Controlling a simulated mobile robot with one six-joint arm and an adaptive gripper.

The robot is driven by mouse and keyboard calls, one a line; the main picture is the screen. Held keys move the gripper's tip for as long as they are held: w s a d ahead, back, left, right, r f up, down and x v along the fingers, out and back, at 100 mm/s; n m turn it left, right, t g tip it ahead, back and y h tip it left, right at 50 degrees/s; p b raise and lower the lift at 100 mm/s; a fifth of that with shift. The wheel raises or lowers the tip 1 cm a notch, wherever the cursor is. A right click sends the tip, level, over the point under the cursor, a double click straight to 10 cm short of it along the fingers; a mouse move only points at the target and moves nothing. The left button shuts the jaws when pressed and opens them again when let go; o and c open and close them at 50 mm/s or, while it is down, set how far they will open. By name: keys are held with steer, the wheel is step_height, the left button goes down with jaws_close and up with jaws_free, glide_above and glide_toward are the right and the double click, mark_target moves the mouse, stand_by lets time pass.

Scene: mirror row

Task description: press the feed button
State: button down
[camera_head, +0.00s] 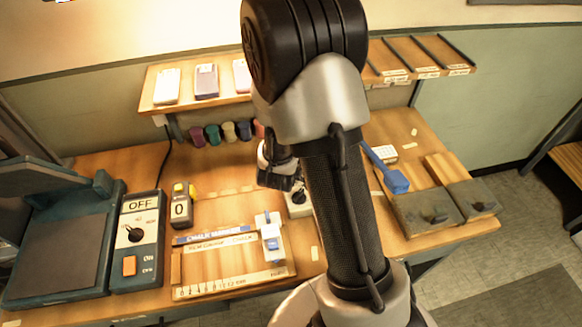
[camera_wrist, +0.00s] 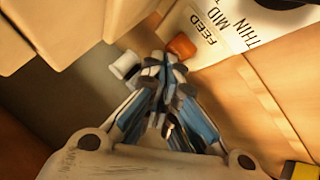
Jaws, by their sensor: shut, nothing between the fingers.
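The orange button (camera_wrist: 181,47) sits beside the word FEED on a white panel in the wrist view. My gripper (camera_wrist: 160,62) is shut and empty, with its fingertips just beside the button. I cannot tell whether they touch it. A pale knob-like piece (camera_wrist: 125,65) lies on the other side of the fingertips. In the head view my arm covers much of the middle, and a small white panel with a dark dial (camera_head: 298,197) shows just left of it. The orange button by FEED is not visible there.
A dark green machine with an OFF display and a dial (camera_head: 136,233) stands at the left. A yellow-topped counter showing 0 (camera_head: 180,208) and a ruled board (camera_head: 225,283) lie between. A blue scoop (camera_head: 397,181) and metal boxes (camera_head: 425,213) are at the right. A shelf (camera_head: 150,97) runs behind.

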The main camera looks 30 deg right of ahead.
steer(key=shift+f+b, duration=0.35)
steer(key=shift+f, duration=0.2)
stand_by(0.4)
steer(key=shift+r+p, duration=0.95)
steer(key=shift+r, duration=0.05)
step_height(320, 180, up, 5)
steer(key=p, duration=0.4)
steer(key=shift+p, duration=0.35)
stand_by(0.4)
